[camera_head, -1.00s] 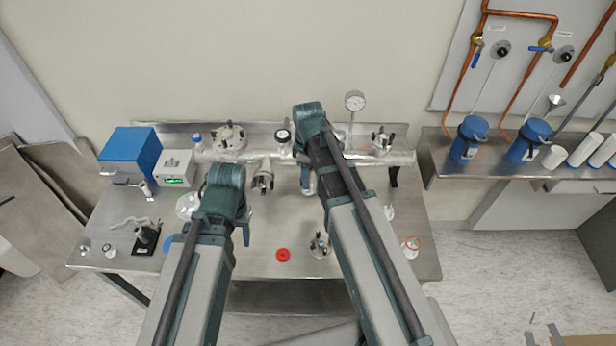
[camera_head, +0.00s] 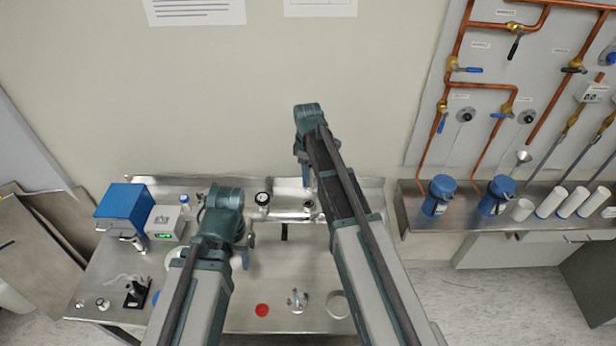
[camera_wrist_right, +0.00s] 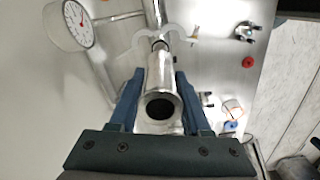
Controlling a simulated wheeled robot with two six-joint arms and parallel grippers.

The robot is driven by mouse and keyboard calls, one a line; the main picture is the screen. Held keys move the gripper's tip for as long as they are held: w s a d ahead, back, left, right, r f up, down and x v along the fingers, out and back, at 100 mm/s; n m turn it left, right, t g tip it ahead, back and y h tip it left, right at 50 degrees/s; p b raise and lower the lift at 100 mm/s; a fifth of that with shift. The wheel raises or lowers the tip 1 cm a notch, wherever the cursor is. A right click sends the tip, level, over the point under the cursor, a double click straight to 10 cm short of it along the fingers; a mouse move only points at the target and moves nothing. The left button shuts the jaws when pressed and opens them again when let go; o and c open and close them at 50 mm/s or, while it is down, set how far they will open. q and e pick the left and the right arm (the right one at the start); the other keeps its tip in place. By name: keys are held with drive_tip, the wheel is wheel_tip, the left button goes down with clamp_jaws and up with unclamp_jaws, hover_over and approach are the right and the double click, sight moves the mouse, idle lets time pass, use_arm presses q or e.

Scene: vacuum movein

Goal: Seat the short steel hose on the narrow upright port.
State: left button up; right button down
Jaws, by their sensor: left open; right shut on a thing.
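My right gripper (camera_wrist_right: 158,100) is shut on the short steel hose (camera_wrist_right: 145,80), a bright tube seen nearly end-on with its dark open bore towards the wrist camera. In the head view my right gripper (camera_head: 307,180) is over the back of the steel table; the hose is hard to make out there. Beyond the hose in the wrist view is a narrow dark-ringed fitting beside a pale forked piece; I cannot tell whether this is the narrow upright port or whether the hose touches it. My left gripper (camera_head: 246,250) is open over the table's middle, partly hidden by its arm.
A round gauge (camera_wrist_right: 72,25) stands left of the hose. The steel table (camera_head: 282,275) also bears a red disc (camera_head: 262,310), a small steel fitting (camera_head: 297,300), a ring (camera_head: 338,304) and a blue box (camera_head: 122,202). The table's middle is fairly clear.

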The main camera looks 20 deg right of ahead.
sight(308, 190)
drive_tip(key=shift+f, duration=0.15)
wheel_tip(308, 190, down, 6)
drive_tip(key=b, duration=0.6)
drive_tip(key=shift+f+b, duration=0.6)
drive_tip(key=shift+b, duration=0.1)
idle(1.6)
drive_tip(key=shift+c, duration=1.4)
unclamp_jaws()
wheel_tip(308, 190, up, 14)
drive_tip(key=p, duration=1.4)
drive_tip(key=shift+s+f, duration=0.1)
drive_tip(key=shift+f, duration=0.05)
